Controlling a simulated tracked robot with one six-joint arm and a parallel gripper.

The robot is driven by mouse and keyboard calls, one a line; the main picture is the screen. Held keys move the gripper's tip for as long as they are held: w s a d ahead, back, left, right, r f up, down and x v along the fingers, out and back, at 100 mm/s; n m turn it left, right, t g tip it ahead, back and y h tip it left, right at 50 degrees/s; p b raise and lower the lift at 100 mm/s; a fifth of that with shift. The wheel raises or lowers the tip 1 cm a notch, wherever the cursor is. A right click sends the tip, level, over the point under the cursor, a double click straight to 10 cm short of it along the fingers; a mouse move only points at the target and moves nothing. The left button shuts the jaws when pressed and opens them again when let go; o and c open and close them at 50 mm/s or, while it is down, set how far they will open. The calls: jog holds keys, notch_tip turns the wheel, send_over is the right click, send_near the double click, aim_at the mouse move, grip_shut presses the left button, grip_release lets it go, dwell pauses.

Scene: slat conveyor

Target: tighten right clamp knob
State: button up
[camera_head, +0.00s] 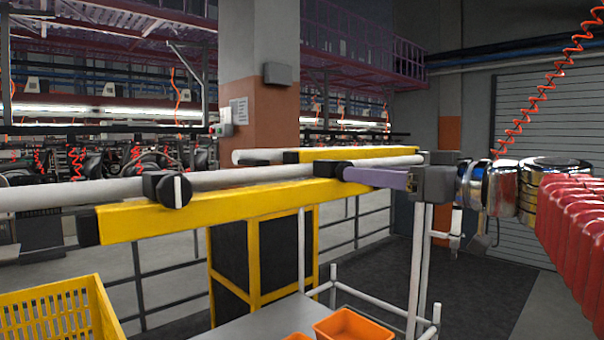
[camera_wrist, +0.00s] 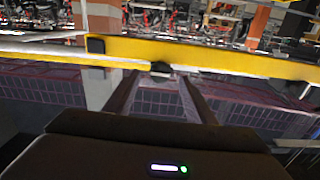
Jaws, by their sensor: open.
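The right clamp knob (camera_head: 329,169) is small and black, on the near yellow beam (camera_head: 245,207) below a white rail. In the wrist view the knob (camera_wrist: 161,68) shows between the fingertips of my gripper (camera_wrist: 160,76). My gripper (camera_head: 348,173) reaches in from the right with purple-grey fingers, tips at the knob, and is open. I cannot tell whether the fingers touch the knob or stop just short of it. The left knob (camera_head: 174,190), black with a white stripe, sits on the same beam and is clear of my gripper.
A second yellow beam (camera_head: 358,153) lies behind. White posts (camera_head: 418,265) and orange bins (camera_head: 350,326) stand below right. A yellow crate (camera_head: 55,312) is at lower left. A red coiled cable (camera_head: 540,95) hangs at upper right. Space before the beam looks clear.

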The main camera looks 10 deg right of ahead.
jog(key=x, duration=0.3)
jog(key=shift+w+a, duration=0.15)
jog(key=shift+w, duration=0.1)
jog(key=shift+c, duration=0.5)
jog(key=c, duration=0.9)
jog(key=shift+c, duration=0.2)
